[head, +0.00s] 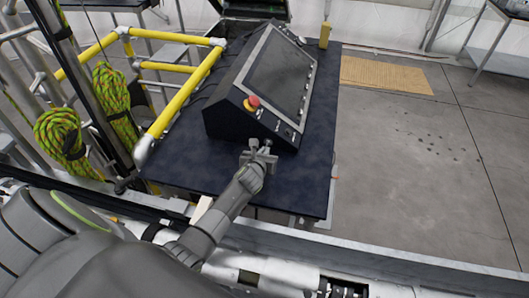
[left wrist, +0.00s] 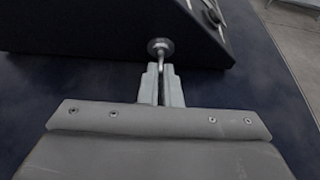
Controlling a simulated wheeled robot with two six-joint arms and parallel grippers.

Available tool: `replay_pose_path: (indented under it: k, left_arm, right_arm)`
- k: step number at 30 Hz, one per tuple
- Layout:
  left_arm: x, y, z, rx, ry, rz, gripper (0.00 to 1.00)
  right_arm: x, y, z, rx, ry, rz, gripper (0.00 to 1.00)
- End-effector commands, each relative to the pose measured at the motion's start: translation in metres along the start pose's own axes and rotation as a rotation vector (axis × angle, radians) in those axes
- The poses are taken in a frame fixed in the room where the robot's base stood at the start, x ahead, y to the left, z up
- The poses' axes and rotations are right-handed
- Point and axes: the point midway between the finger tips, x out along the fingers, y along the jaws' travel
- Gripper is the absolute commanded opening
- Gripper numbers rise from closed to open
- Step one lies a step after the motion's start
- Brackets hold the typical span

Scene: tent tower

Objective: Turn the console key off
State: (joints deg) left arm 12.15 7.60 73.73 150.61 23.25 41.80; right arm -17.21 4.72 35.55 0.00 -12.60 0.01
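The black console (head: 265,85) stands on a dark table, with its screen tilted up and a red emergency knob on its near end. The console key (left wrist: 160,50) shows in the left wrist view as a round metal disc on the console's dark side, with a thin stem towards me. My left gripper (head: 260,147) is at the console's near end, low on that side. In the left wrist view its fingers (left wrist: 162,82) are close together with the key's stem between their tips. The key is hidden or too small to make out in the head view. My right gripper is not in view.
The dark table (head: 315,180) is bare around the console's near and right sides. A yellow rail (head: 185,98) runs along its left, with green coiled ropes (head: 62,140) beyond. A yellow bottle-like object (head: 325,35) stands at the far corner. Open floor lies to the right.

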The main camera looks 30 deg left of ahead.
Motion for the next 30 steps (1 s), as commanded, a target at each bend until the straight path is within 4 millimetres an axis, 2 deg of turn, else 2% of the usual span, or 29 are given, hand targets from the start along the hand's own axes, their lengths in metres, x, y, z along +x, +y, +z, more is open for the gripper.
replay_pose_path:
  k: [4,9,10,22,30]
  left_arm:
    - [0.000,-0.001,0.002,0.001,-0.004,-0.001,0.00]
    - [0.000,0.000,0.002,0.001,-0.003,0.000,0.25]
    - [0.000,0.000,0.002,0.002,-0.003,0.000,0.26]
    - [-0.005,0.000,0.000,0.002,-0.002,0.001,0.26]
    - [-0.034,-0.001,-0.001,0.000,-0.001,0.000,0.26]
  right_arm:
    - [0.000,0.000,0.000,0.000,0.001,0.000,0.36]
    - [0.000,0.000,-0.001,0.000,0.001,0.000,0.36]
    - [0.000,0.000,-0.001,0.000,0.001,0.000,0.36]
    - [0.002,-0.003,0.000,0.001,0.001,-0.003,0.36]
    - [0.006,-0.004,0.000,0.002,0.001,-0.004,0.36]
